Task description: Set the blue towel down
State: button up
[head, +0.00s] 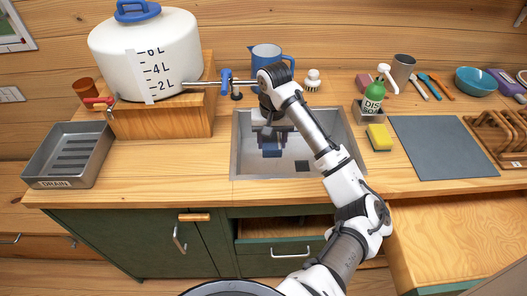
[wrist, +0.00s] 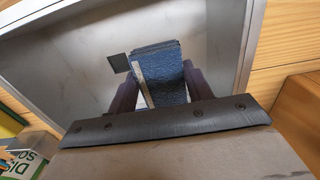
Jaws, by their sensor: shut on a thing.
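My arm reaches over the counter, and my gripper (head: 272,138) is down in the metal sink (head: 237,158). The blue towel (wrist: 165,72) is folded and held between the two dark fingers in the wrist view, with a pale strip along one side. My gripper (wrist: 157,88) is shut on it. In the head view the towel (head: 271,150) shows as a small dark blue patch inside the sink. I cannot tell whether it touches the sink floor. A small dark square (head: 302,166) lies on the sink floor beside it.
A white water tank (head: 180,50) on a wooden stand is left of the sink, with its tap reaching toward it. A blue jug (head: 266,58) stands behind. A green soap bottle (head: 374,97), a yellow sponge (head: 379,138) and a grey mat (head: 435,147) are to the right. A drawer below is open.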

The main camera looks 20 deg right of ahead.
jog(key=shift+w+f, duration=0.1)
jog(key=shift+f, duration=0.9)
jog(key=f, duration=1)
jog(key=shift+s, duration=0.25)
jog(key=shift+f, duration=0.15)
jog(key=o, duration=1.2)
jog(key=shift+c, duration=0.2)
notch_tip(320, 180, up, 12)
jog(key=shift+r, duration=0.2)
